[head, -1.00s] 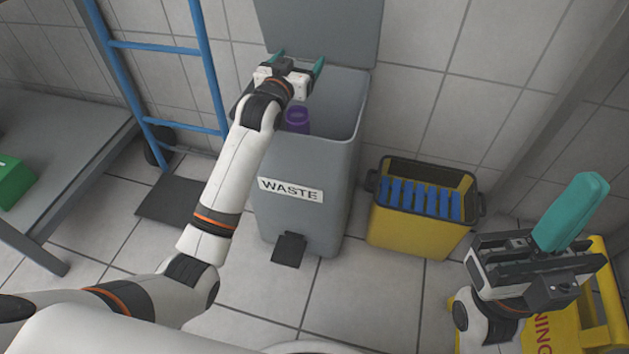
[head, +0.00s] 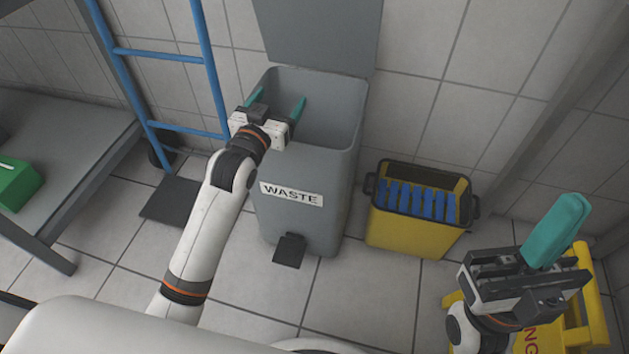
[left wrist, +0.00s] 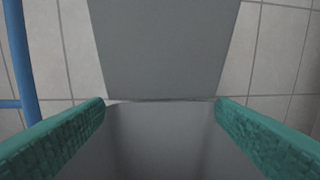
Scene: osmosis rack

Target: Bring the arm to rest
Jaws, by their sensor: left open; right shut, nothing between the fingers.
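My left gripper (head: 272,108) is at the mouth of the grey waste bin (head: 300,225), at its left front rim. Its two teal fingers are spread apart with nothing between them. In the left wrist view the open fingers (left wrist: 160,115) frame the bin's raised lid (left wrist: 165,45) and its inner wall. The purple object seen earlier in the bin does not show now. My right gripper (head: 556,232) is at the lower right, its teal fingers shut together and empty, pointing up.
A yellow bin with blue pieces (head: 408,230) stands right of the waste bin. A yellow warning sign (head: 597,310) is behind my right gripper. A blue ladder (head: 208,60) and a grey bench (head: 80,165) with a green box (head: 18,183) are at left.

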